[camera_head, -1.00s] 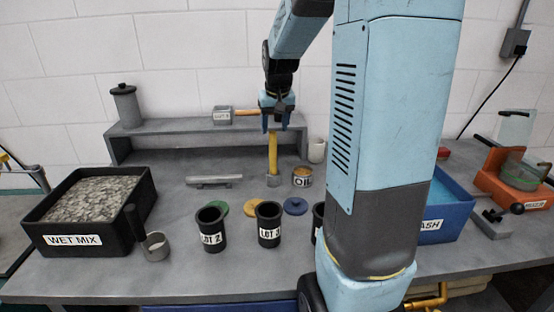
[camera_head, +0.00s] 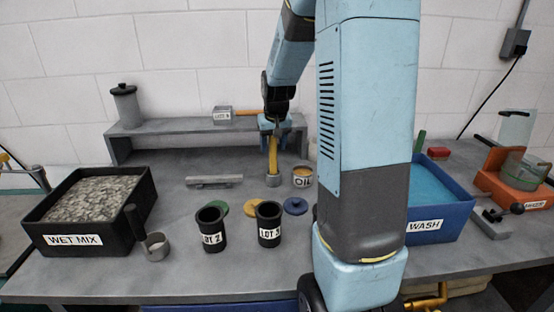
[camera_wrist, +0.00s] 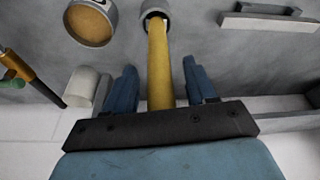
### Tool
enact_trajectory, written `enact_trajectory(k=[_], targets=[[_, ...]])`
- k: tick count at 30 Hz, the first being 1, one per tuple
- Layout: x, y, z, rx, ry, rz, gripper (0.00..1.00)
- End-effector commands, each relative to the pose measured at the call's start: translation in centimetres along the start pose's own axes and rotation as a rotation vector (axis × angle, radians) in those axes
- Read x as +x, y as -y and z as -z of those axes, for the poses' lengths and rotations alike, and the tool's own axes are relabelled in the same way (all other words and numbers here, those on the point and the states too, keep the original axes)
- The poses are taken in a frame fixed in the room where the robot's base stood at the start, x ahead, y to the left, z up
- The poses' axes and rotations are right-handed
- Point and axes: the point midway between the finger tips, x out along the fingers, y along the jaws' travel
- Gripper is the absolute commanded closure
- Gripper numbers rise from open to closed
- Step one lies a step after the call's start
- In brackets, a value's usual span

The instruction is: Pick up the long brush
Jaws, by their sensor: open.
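A long yellow handle (camera_head: 272,157), which looks like the long brush, stands nearly upright with its lower end in a small grey round piece (camera_head: 273,181). Whether that piece is a cup or the tool's own head is unclear. My gripper (camera_head: 274,128) points down over its top. In the wrist view the yellow handle (camera_wrist: 160,65) runs between my two blue fingers (camera_wrist: 160,85), with a gap on both sides. My gripper is open and holds nothing. The handle's top end is hidden by my gripper.
A grey bar (camera_head: 214,181) lies left. Lot cups (camera_head: 211,231) stand in front. The shelf (camera_head: 170,136) runs behind. Tubs of wet mix (camera_head: 150,190) and wash (camera_head: 440,226) flank the bench.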

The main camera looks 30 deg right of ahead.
Motion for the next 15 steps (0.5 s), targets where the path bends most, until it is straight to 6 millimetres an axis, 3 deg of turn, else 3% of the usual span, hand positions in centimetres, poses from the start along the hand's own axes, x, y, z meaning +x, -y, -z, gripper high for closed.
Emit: enact_trajectory(k=[2, 15], targets=[[-0.02, 0.00, 0.00, 0.000, 0.000, 0.000, 0.46], [-0.04, -0.03, 0.01, 0.000, 0.000, 0.000, 0.88]])
